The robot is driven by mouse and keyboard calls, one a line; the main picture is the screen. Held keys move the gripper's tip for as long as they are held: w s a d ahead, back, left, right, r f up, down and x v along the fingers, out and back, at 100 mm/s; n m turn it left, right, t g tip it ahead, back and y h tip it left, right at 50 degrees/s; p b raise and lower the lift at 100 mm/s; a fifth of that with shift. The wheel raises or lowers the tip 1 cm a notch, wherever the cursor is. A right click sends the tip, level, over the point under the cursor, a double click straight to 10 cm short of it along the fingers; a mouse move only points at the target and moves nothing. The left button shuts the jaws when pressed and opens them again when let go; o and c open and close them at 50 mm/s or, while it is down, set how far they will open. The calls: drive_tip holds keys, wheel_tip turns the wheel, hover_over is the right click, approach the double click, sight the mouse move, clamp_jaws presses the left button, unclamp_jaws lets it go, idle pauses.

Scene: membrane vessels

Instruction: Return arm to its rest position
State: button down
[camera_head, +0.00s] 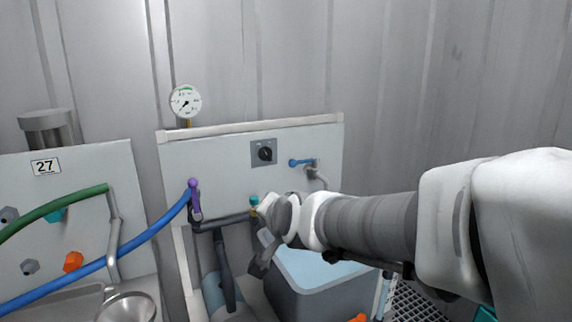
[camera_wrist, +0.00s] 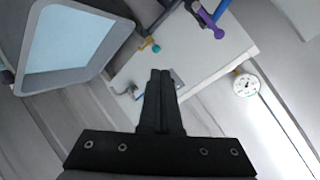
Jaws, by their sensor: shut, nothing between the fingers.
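My gripper (camera_wrist: 158,76) is shut with nothing between its fingers, which lie side by side in the wrist view. The fingers are small and partly hidden there. In the wrist view the panel (camera_wrist: 200,55) lies behind the fingers. I cannot tell whether the fingers touch anything.
The panel carries a black knob (camera_head: 265,153), a blue-handled valve (camera_head: 302,162), a purple-handled valve (camera_head: 194,192) and a teal knob (camera_head: 254,201). A gauge (camera_head: 185,102) stands above it. The grey tub (camera_head: 318,300) holds pale blue liquid. A blue hose (camera_head: 140,250) runs left.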

drive_tip(key=s+d+f+n+g+h, duration=0.2)
drive_tip(key=s+d+f+n+g, duration=0.1)
drive_tip(key=s+d, duration=0.7)
drive_tip(key=s+d+f+n+g+h, duration=0.25)
drive_tip(key=s+d, duration=0.45)
drive_tip(key=s, duration=0.6)
wheel_tip(320, 180, up, 22)
drive_tip(key=p, duration=2.2)
drive_tip(key=shift+s+d+f+g, duration=0.2)
drive_tip(key=shift+s+d+g, duration=0.1)
drive_tip(key=shift+d+g, duration=0.05)
